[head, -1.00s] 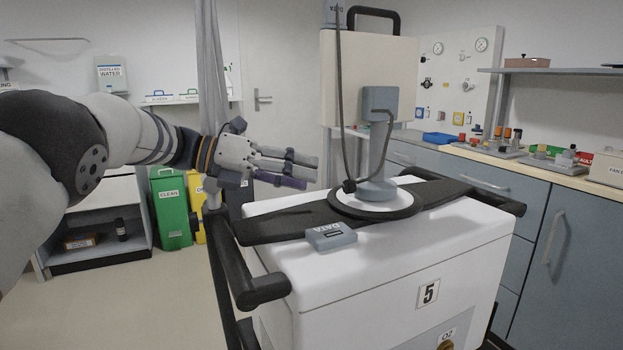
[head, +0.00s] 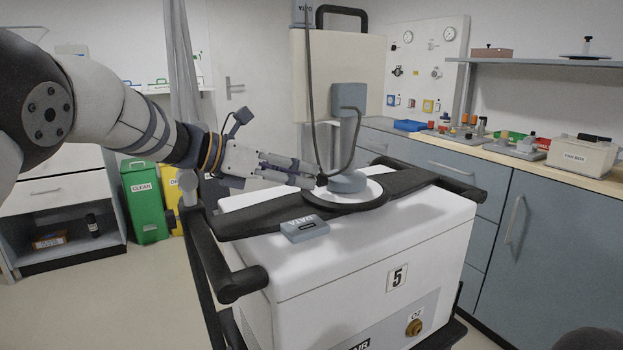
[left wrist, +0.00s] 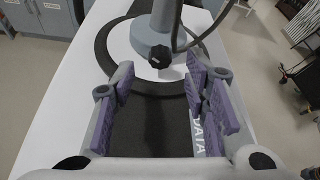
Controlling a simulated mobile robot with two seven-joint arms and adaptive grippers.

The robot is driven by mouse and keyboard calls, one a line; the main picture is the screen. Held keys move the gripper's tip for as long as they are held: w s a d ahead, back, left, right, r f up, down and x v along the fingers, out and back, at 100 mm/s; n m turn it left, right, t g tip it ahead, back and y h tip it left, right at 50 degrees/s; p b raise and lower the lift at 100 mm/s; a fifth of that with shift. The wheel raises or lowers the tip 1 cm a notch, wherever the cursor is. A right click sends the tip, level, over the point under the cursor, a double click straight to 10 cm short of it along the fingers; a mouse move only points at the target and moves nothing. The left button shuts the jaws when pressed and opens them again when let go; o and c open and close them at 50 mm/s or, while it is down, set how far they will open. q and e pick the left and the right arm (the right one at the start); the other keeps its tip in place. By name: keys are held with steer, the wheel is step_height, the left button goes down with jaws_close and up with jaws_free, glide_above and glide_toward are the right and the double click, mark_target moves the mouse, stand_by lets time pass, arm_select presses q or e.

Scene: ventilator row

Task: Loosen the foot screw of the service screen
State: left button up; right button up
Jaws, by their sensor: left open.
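The service screen's cream back panel (head: 345,78) rises on a grey stem from a round foot on the white cart. The foot screw is a small black knob (left wrist: 159,56) low on the front of the grey foot; in the head view the knob (head: 322,180) is small and partly hard to make out beside the fingertips. My left gripper (head: 308,174) reaches in from the left at the foot. In the left wrist view the gripper's (left wrist: 160,82) purple-padded fingers are open and empty, with the knob between and just beyond the tips. My right gripper is not in view.
A grey box marked DATA (head: 305,229) lies on the cart top (head: 400,232) below my gripper. A dark cable (head: 311,100) hangs along the screen stem. A black handle (head: 238,285) edges the cart's left side. A counter with drawers stands at the right.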

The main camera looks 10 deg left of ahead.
mark_target(316, 179)
arm_select(q)
steer(key=x, duration=0.3)
steer(key=shift+w+d+f, duration=0.15)
steer(key=shift+w+d, duration=0.05)
steer(key=shift+d, duration=0.1)
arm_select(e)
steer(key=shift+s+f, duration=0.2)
arm_select(q)
jaws_close()
steer(key=shift+w+a+f+n+g+h+b, duration=0.1)
steer(key=shift+f+n+g+h+b, duration=0.15)
steer(key=shift+n+b, duration=0.25)
steer(key=shift+w+f+n+g+h+b, duration=0.1)
steer(key=shift+f+n+g+h+b, duration=0.15)
steer(key=shift+n, duration=0.75)
steer(key=shift+r+n+g+h+b, duration=0.25)
steer(key=shift+n+g+h+b, duration=0.15)
steer(key=shift+n+h+b, duration=0.1)
steer(key=shift+r, duration=0.15)
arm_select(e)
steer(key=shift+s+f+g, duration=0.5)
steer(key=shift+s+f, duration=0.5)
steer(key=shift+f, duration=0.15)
